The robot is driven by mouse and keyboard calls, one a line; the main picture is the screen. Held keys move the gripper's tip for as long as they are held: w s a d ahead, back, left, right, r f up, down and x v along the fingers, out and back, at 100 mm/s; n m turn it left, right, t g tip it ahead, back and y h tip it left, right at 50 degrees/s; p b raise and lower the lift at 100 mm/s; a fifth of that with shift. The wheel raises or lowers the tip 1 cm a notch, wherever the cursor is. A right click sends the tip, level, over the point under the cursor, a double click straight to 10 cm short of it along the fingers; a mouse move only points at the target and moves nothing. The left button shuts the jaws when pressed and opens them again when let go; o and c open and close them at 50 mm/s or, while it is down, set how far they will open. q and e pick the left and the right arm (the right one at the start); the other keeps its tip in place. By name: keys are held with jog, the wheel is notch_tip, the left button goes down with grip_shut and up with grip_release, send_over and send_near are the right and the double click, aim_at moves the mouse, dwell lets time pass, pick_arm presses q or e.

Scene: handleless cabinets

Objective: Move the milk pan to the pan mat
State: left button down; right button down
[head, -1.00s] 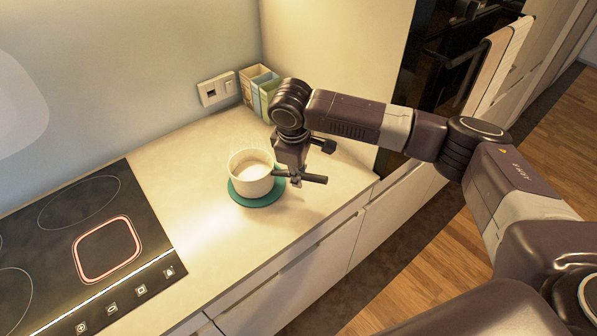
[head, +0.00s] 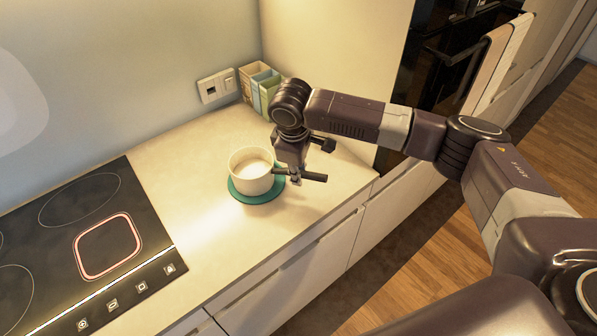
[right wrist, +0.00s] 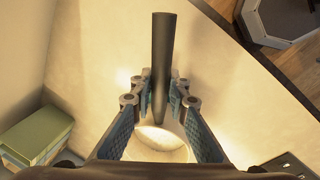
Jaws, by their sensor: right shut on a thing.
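The milk pan (head: 251,172) is white with a dark handle (head: 314,178). In the head view it is upright on or just over the round teal pan mat (head: 262,195); I cannot tell if it touches. The mat's rim shows around the pan's base. My right gripper (head: 293,172) comes down from above and is shut on the handle near the pan. In the right wrist view the handle (right wrist: 163,60) runs between the two fingers, and part of the pan (right wrist: 160,142) shows below. My left gripper is not in view.
The black hob (head: 85,245) with a red-lit cooking zone lies on the left of the counter. Several boxes (head: 259,88) stand in the back corner beside a wall socket (head: 216,87). The counter between hob and mat is clear.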

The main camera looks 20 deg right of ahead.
jog(key=c, duration=1.8)
grip_release()
notch_tip(320, 180, up, 12)
jog(key=s+a, duration=0.1)
jog(key=s, duration=0.1)
jog(key=s+a+f+m+t+y, duration=0.15)
jog(key=s+a+f+y, duration=0.35)
jog(key=s+a+f, duration=0.85)
jog(key=s+d+f+m+h, duration=0.2)
jog(key=s+d+f+m, duration=0.15)
jog(key=s+d, duration=0.4)
jog(key=s+d+f+m+h, duration=0.1)
jog(key=s+d+f+m, duration=0.25)
jog(key=s+d, duration=0.45)
notch_tip(320, 180, down, 29)
jog(key=g+b, duration=0.1)
jog(key=b, duration=0.2)
jog(key=s+d+f+g+b, duration=0.1)
jog(key=s+d+f+b, duration=0.2)
jog(key=s+f, duration=1.5)
notch_tip(320, 180, down, 2)
jog(key=shift+s+d+h, duration=0.15)
jog(key=shift+d+h, duration=0.25)
jog(key=shift+d, duration=0.05)
